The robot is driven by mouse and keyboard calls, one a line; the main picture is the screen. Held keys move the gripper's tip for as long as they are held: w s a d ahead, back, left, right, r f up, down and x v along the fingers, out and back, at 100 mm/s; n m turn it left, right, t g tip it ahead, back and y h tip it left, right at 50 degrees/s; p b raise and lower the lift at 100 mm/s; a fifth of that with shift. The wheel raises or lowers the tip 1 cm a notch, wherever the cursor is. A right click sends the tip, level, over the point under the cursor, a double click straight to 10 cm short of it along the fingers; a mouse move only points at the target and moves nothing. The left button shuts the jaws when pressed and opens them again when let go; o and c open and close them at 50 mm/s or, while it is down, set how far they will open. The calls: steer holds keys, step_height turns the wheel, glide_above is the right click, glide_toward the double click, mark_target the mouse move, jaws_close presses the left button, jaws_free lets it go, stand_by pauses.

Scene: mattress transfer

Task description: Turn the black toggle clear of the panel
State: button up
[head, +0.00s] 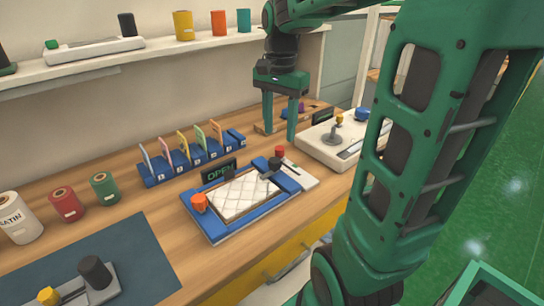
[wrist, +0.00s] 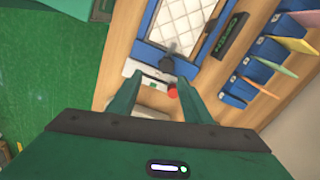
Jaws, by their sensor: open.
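The black toggle (head: 274,163) stands at the right end of the blue frame (head: 222,232), by the edge of the white quilted panel (head: 236,198). In the wrist view the toggle (wrist: 167,65) is at the panel's near edge, just beyond my fingertips; a thin dark part reaches from it toward the panel (wrist: 183,22). Whether that part overlaps the panel is hard to tell. My gripper (head: 280,135) is open and empty, pointing down above the toggle's end of the frame. In the wrist view its fingertips (wrist: 158,84) are apart, with nothing held between them.
A red knob (head: 280,152) stands close to the toggle, near my fingers. An orange knob (head: 199,203) is at the frame's left end. An OPEN sign (head: 219,171) and a blue card rack (head: 195,165) stand behind. A white device (head: 318,142) is at right.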

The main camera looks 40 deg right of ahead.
mark_target(274, 160)
steer(key=shift+m, duration=0.4)
steer(key=f, duration=0.3)
steer(key=w+f, duration=0.1)
steer(key=f, duration=0.6)
steer(key=shift+w+f, duration=0.2)
steer(key=shift+w, duration=0.15)
steer(key=shift+a, duration=0.1)
steer(key=c, duration=1.1)
